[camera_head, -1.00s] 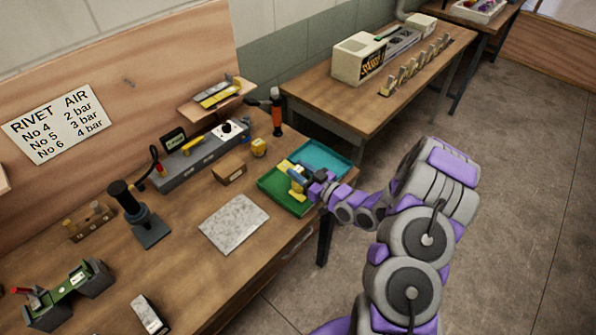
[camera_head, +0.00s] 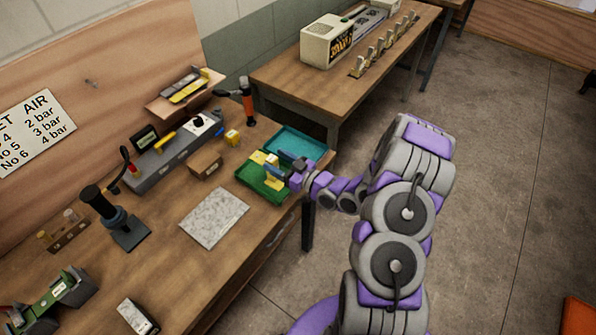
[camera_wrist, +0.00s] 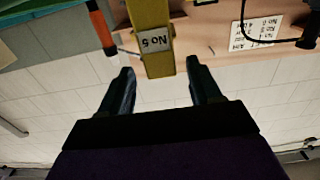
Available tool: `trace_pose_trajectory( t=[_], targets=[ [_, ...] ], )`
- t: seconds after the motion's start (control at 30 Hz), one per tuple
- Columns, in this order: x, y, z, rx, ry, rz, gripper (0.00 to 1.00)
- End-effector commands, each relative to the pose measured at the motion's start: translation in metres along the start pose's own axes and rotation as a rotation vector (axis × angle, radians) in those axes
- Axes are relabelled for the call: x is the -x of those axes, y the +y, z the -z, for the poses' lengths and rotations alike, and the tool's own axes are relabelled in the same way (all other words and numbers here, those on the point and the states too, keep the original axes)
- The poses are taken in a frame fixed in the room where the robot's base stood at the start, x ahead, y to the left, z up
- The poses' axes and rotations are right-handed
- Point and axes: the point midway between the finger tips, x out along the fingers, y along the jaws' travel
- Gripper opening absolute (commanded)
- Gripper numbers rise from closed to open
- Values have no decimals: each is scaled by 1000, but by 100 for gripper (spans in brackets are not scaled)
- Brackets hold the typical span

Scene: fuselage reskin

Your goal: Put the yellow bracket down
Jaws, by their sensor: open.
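The yellow bracket (camera_head: 273,183) is at the green tray (camera_head: 249,190) on the bench; its exact contact with the tray floor is too small to tell. In the wrist view a yellow bar labelled "No 5" (camera_wrist: 152,30) stands ahead of and between the fingers, with gaps on both sides. My gripper (camera_head: 290,163) is open over the tray's right part, close beside the bracket. Its two dark fingers also show in the wrist view (camera_wrist: 163,90), with nothing clamped between them. The gripper hides part of the tray.
A teal tray (camera_head: 312,145) adjoins the green one. A brown box (camera_head: 205,164), a grey speckled plate (camera_head: 214,218), a yellow block (camera_head: 232,137) and an orange-handled tool (camera_head: 248,106) stand near. Bare bench (camera_head: 170,270) lies in front of the plate.

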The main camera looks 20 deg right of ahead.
Motion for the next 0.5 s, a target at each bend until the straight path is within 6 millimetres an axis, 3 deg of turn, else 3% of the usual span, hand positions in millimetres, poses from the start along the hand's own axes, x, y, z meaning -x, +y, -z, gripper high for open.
trace_pose_trajectory(
  t=[0.5],
  targets=[
    [77, 4, 0, -2, 1, -4, 64]
  ],
)
